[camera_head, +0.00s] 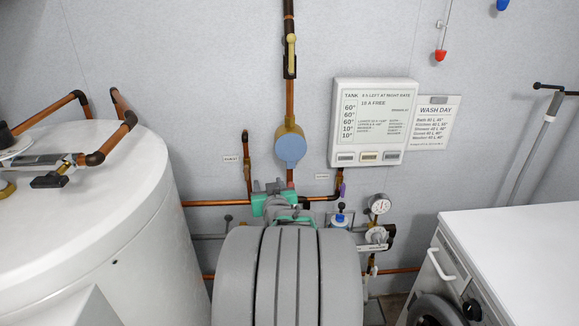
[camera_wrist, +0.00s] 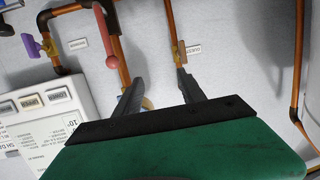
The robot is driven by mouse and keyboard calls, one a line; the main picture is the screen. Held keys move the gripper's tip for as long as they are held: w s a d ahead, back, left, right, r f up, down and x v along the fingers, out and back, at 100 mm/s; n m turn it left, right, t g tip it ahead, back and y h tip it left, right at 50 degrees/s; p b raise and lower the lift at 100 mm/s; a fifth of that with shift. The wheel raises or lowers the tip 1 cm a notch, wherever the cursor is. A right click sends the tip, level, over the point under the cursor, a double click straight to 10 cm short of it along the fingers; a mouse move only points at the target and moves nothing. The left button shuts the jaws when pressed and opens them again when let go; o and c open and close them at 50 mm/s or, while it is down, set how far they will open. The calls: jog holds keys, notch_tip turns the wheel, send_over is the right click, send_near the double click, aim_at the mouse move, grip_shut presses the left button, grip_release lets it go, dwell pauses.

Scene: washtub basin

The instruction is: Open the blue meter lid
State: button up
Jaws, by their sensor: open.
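The blue meter lid (camera_head: 291,149) is a round light-blue disc on a brass meter body (camera_head: 289,128), set in the vertical copper pipe on the back wall. It faces outward and looks closed. My gripper (camera_head: 268,185) is below it in the head view, a little to the left, with teal parts near the fingers. In the wrist view, my gripper (camera_wrist: 156,82) shows two dark fingers spread apart with nothing held between them. A small brass-coloured part shows beside one finger there; the lid itself is mostly hidden or cannot be made out.
A white tank (camera_head: 120,220) stands at left and a white washer (camera_head: 510,250) at right. A wall panel (camera_head: 373,122) is right of the meter. A pressure gauge (camera_head: 379,204) and valves sit low right. A pipe with a yellow-handled valve (camera_head: 291,52) runs above.

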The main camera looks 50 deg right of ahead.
aim_at(291, 164)
jog(key=s+d+r+h, duration=0.1)
jog(key=d, duration=0.1)
jog(key=s+d+m+h, duration=0.1)
jog(key=d, duration=0.1)
jog(key=s+d+r+h, duration=0.1)
jog(key=s+d, duration=0.1)
jog(key=shift+r+m, duration=0.3)
jog(key=shift+m, duration=0.1)
jog(key=p+x, duration=0.1)
jog(key=x, duration=0.6)
jog(key=shift+w+r, duration=0.15)
jog(key=shift+w, duration=0.05)
grip_shut()
dwell(0.4)
